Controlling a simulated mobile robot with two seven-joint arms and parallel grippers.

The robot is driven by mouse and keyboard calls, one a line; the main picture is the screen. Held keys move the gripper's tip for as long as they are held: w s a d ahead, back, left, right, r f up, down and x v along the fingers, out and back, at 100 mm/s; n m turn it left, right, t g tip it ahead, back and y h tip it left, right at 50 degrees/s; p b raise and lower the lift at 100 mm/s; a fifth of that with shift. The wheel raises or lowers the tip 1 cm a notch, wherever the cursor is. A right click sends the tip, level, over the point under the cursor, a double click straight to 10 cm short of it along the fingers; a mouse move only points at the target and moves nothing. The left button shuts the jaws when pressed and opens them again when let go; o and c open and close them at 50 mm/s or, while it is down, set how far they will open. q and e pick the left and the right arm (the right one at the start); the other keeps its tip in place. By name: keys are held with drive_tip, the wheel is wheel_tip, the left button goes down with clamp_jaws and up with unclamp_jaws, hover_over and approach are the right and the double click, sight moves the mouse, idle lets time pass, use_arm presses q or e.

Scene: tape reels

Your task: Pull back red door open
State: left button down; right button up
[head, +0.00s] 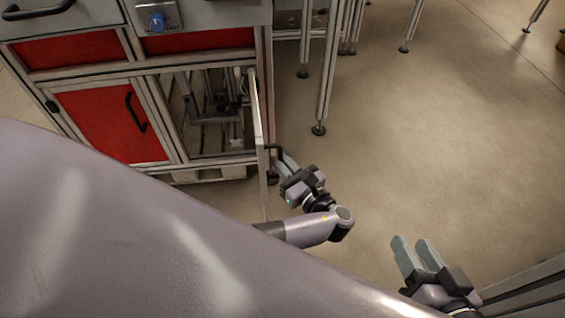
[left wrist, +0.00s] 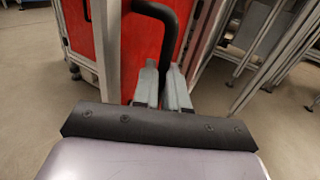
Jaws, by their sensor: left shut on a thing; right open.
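The cabinet's right-hand red door (head: 260,115) stands swung out, seen nearly edge-on in the head view, with the cabinet's inside (head: 212,110) exposed. Its red face (left wrist: 142,45) shows in the left wrist view. My left gripper (head: 283,160) is at the door's outer side, shut on the black door handle (left wrist: 158,10). Its fingers (left wrist: 162,85) also show in the left wrist view, at the lower part of the handle; the exact contact is partly hidden. My right gripper (head: 416,252) is open and empty, low on the right over the floor.
The left red door (head: 105,115) with its black handle is closed. Above are red panels and a blue knob (head: 157,22). Metal frame legs (head: 328,80) stand behind the open door. The floor (head: 450,130) to the right is clear. My large grey body part covers the lower left.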

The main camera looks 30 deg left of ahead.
use_arm(q)
drive_tip(key=shift+w+a+r, duration=0.15)
drive_tip(key=shift+w+a, duration=0.05)
drive_tip(key=shift+a, duration=0.1)
drive_tip(key=c, duration=1.3)
unclamp_jaws()
drive_tip(key=shift+o, duration=0.7)
drive_tip(key=shift+d, duration=0.1)
drive_tip(key=shift+s, duration=0.15)
